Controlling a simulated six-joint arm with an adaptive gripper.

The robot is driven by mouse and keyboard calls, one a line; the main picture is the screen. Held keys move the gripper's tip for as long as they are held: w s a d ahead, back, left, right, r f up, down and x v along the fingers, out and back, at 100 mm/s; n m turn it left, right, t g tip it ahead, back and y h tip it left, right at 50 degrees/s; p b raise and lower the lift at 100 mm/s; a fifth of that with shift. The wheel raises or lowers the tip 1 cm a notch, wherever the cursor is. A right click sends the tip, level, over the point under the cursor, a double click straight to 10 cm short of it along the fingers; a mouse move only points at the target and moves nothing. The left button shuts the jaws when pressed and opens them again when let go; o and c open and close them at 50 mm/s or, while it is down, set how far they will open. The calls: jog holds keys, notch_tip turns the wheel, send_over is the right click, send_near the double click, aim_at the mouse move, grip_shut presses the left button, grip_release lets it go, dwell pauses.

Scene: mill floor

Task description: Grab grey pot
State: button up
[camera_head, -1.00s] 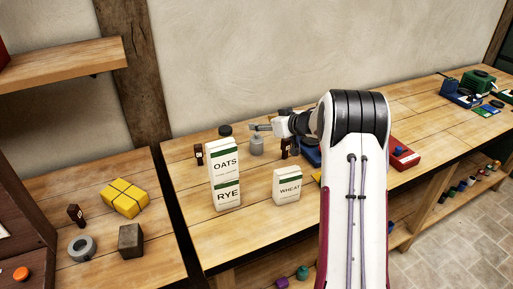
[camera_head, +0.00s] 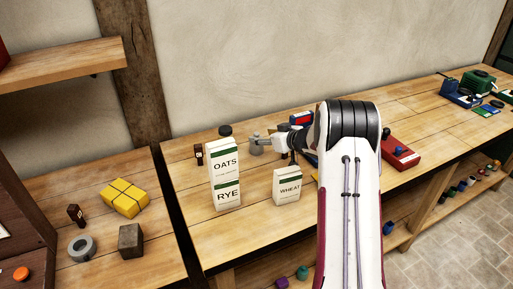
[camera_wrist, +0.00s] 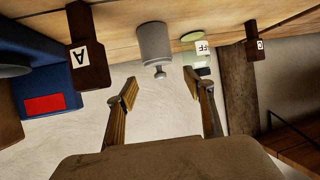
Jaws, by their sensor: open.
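The grey pot (camera_head: 256,150) is a small cylinder with a knob on its lid. It stands on the bench behind the cartons. In the wrist view, which is upside down, the pot (camera_wrist: 154,42) shows just beyond the fingers, its knob pointing down the picture. My gripper (camera_head: 263,141) is at about the height of the pot's top in the head view and partly overlaps it. In the wrist view my gripper (camera_wrist: 159,80) is open and empty, its fingertips spread to either side of the knob. I cannot tell whether they touch the pot.
The oats-rye carton (camera_head: 226,178) and wheat carton (camera_head: 287,187) stand in front.

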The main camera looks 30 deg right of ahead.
jog(key=shift+f, duration=0.1)
jog(key=shift+f, duration=0.2)
jog(key=shift+f+x, duration=0.25)
jog(key=shift+x, duration=2.25)
jog(key=shift+c, duration=0.3)
jog(key=shift+r, duration=0.1)
grip_shut()
jog(key=shift+r, duration=5.05)
